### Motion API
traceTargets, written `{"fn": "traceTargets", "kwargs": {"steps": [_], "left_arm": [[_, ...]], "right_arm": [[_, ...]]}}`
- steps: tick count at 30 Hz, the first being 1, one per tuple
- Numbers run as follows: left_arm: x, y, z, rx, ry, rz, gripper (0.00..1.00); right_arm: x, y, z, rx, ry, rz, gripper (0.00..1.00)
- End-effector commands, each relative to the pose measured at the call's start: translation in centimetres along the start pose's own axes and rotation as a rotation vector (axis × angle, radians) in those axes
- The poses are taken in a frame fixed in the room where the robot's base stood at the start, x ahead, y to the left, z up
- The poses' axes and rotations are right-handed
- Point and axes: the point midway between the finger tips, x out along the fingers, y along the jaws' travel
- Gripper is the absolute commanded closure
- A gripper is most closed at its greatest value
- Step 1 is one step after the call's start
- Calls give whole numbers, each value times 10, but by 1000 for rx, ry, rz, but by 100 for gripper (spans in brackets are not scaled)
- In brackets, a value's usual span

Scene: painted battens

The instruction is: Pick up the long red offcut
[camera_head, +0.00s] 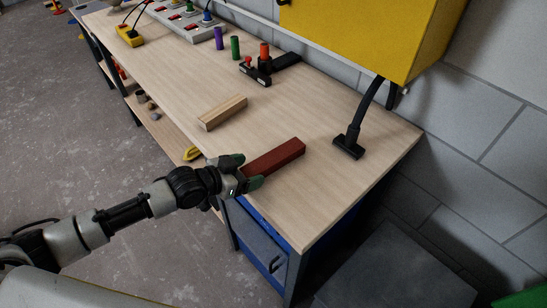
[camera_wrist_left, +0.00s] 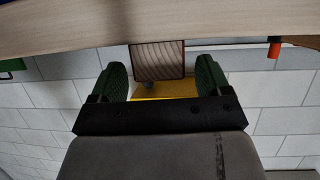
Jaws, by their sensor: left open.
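The long red offcut (camera_head: 275,158) lies flat on the workbench near its front edge, in the right half of the head view. In the left wrist view its near end (camera_wrist_left: 157,60) shows bare wood grain with a thin red rim. My left gripper (camera_head: 247,172) is open at this near end. In the left wrist view the green-padded fingers (camera_wrist_left: 161,77) stand one on each side of the offcut's end, with a gap on both sides. I cannot tell how far the fingertips reach past the end. My right gripper is in neither view.
A plain wooden batten (camera_head: 222,112) lies left of the red offcut on the workbench (camera_head: 335,112). A black stand (camera_head: 348,146) is to the right. A black fixture (camera_head: 265,69) and coloured cylinders (camera_head: 235,47) stand farther back. A yellow cabinet (camera_head: 372,30) overhangs the back.

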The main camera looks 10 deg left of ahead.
Motion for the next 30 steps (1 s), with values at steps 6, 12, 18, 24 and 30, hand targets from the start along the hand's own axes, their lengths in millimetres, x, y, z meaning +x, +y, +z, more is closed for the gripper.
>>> {"fn": "traceTargets", "kwargs": {"steps": [6,12,18,24,30], "left_arm": [[27,0,-1,-1,0,0,22],[29,0,0,0,0,0,22],[29,0,0,0,0,0,42],[29,0,0,0,0,0,73],[29,0,0,0,1,0,79]], "right_arm": [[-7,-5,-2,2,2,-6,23],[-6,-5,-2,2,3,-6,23],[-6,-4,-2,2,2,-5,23],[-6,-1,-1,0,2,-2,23],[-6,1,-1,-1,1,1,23]]}}
